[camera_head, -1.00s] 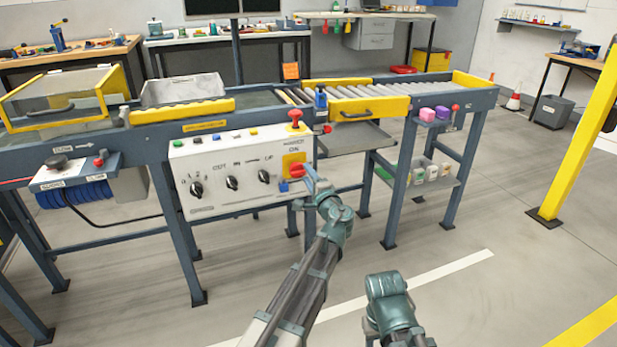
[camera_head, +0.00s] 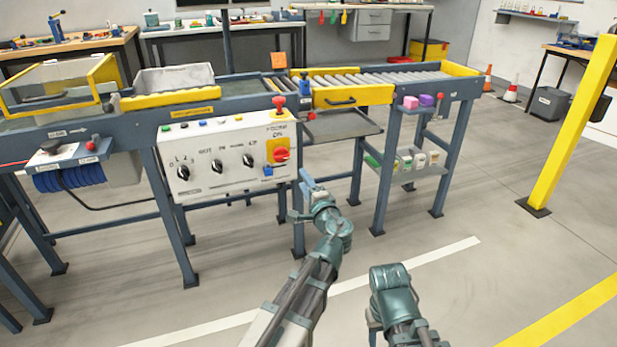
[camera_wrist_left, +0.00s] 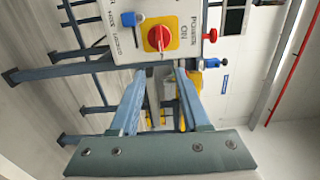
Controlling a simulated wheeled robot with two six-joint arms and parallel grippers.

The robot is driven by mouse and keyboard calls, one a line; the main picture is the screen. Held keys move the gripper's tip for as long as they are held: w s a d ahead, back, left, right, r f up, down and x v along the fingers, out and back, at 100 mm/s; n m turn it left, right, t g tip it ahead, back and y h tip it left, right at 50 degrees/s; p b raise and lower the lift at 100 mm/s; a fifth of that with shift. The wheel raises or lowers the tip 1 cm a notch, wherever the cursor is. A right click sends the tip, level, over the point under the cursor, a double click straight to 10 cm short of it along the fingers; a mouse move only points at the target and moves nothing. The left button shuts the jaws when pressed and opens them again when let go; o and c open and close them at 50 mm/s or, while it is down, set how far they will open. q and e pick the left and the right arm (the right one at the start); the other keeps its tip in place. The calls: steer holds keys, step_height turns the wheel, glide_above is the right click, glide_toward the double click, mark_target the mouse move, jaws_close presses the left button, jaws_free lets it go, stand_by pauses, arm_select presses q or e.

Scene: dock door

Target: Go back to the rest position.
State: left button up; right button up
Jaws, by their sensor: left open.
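My left gripper (camera_head: 309,190) is in front of the conveyor frame, below and right of the white control box (camera_head: 222,160). In the left wrist view its two blue fingers (camera_wrist_left: 158,98) are apart with nothing between them, so it is open. The red rotary switch (camera_head: 281,155) on its yellow plate shows on the control box, and in the left wrist view the red knob (camera_wrist_left: 158,38) stands beyond the fingertips, apart from them. My right arm shows at the bottom of the head view, but its fingers are hidden.
The conveyor (camera_head: 365,92) runs across the back, with a grey tray (camera_head: 342,124) sticking out below it. A small shelf (camera_head: 425,160) holds several small containers. A yellow post (camera_head: 575,130) stands at the right. The floor (camera_head: 480,275) in front is clear.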

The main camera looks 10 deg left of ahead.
arm_select(q)
steer(key=shift+s+d, duration=0.25)
steer(key=shift+s, duration=0.1)
steer(key=s+f+n+g+h+p, duration=0.2)
steer(key=s+f+n+g+p, duration=0.1)
steer(key=s+f+n+g, duration=0.4)
steer(key=s+d+f+g+h+p, duration=0.1)
steer(key=s+d+f+g+h, duration=0.5)
steer(key=s, duration=0.5)
steer(key=s+d+f+g+h+p, duration=0.1)
steer(key=s+d+f+g+p, duration=0.15)
steer(key=s+d, duration=0.65)
step_height(320, 180, up, 37)
steer(key=p, duration=3.7)
steer(key=shift+s+a, duration=0.35)
steer(key=shift+a, duration=0.05)
steer(key=shift+t, duration=0.25)
